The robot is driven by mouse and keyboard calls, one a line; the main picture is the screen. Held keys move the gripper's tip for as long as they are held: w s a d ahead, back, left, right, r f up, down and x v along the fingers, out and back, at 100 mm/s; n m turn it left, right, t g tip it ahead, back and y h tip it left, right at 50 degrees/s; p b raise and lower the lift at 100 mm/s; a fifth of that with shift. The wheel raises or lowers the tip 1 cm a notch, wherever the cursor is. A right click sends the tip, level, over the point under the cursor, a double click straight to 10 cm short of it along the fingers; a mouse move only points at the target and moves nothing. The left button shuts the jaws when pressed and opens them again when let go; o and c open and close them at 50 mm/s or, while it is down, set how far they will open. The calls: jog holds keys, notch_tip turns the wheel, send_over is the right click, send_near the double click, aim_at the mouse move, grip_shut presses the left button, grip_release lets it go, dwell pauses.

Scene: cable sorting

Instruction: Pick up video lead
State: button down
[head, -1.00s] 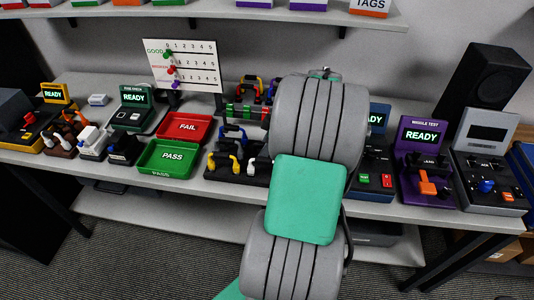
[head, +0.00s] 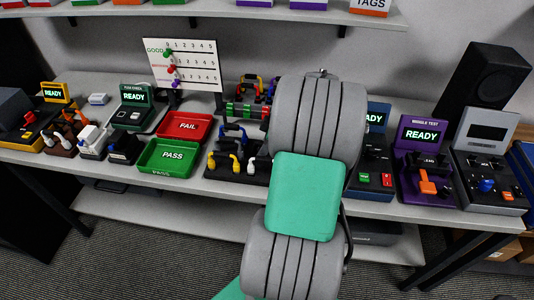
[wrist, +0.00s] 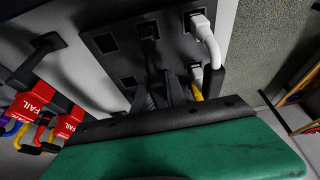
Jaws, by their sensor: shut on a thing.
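My gripper (wrist: 160,94) shows in the wrist view over a black slotted rack (wrist: 108,72). Its dark fingers are close together, shut on a dark lead whose black end (wrist: 149,29) shows against the rack. I cannot tell from its look alone whether this is the video lead. A white lead (wrist: 208,42) and part of a yellow lead (wrist: 197,93) are right of the fingers. In the head view, the front rack (head: 218,172) holds blue, yellow and white leads. My arm covers its right part and hides my gripper there.
Left of the rack stand a green PASS tray (head: 150,168) and a red FAIL tray (head: 165,124). A purple wiggle tester (head: 412,190) stands right of my arm. A shelf (head: 220,14) runs above. In the wrist view, leads with red FAIL tags (wrist: 33,100) lie left.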

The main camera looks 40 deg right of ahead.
jog(key=shift+r, duration=0.15)
jog(key=shift+r, duration=0.3)
notch_tip(320, 180, up, 3)
jog(key=shift+s+f+b, duration=0.15)
jog(key=shift+f+b, duration=0.05)
jog(key=shift+b, duration=0.2)
jog(key=s+a+r+p, duration=0.1)
jog(key=s+r+p, duration=0.2)
jog(key=s+r, duration=0.9)
jog(key=shift+s+r, duration=0.3)
jog(key=shift+s, duration=0.55)
jog(key=shift+w, duration=0.1)
